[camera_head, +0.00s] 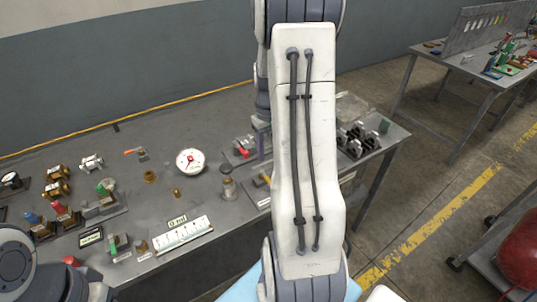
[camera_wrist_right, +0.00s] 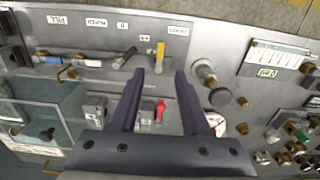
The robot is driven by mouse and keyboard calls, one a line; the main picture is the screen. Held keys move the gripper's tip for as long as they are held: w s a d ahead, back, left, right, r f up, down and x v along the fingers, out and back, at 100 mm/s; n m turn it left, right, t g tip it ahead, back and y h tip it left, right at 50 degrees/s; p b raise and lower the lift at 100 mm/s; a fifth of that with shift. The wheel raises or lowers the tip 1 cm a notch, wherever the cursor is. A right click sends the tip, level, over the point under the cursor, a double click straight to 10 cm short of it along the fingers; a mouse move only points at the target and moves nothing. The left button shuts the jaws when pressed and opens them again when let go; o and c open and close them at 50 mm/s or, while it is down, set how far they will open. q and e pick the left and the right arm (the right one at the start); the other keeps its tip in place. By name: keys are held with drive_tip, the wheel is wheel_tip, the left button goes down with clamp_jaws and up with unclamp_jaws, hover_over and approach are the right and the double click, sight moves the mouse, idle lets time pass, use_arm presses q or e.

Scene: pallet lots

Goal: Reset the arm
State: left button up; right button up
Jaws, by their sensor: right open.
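My right arm (camera_head: 305,150) comes down through the middle of the head view as a long white link with two dark cables. It hides part of the grey workbench (camera_head: 215,115). My right gripper (camera_wrist_right: 160,73) is open in the wrist view, with two dark purple fingers apart and nothing held between them. It is over the workbench, between a yellow-handled valve (camera_wrist_right: 160,52) and a red-handled valve (camera_wrist_right: 160,108). In the head view the gripper is mostly behind the arm. My left arm shows only in the lower left corner, and its gripper is out of view.
A white gauge (camera_head: 190,161), a labelled strip (camera_head: 183,233) and several valves and fittings stand on the bench. A clear box (camera_wrist_right: 45,115) is at the left of the wrist view. Another table (camera_head: 470,65) stands back right, with open floor between.

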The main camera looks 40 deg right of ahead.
idle(0.4)
drive_tip(key=a+r+n, duration=0.2)
drive_tip(key=a+r, duration=0.1)
drive_tip(key=a, duration=0.8)
drive_tip(key=a+r+n, duration=0.2)
drive_tip(key=a+n, duration=0.1)
drive_tip(key=a, duration=0.9)
drive_tip(key=s+a+r+n+y, duration=0.1)
drive_tip(key=s+a+n, duration=0.3)
drive_tip(key=s+a, duration=1)
drive_tip(key=shift+s+r+n, duration=0.4)
drive_tip(key=shift+s+r, duration=0.15)
drive_tip(key=shift+s, duration=0.6)
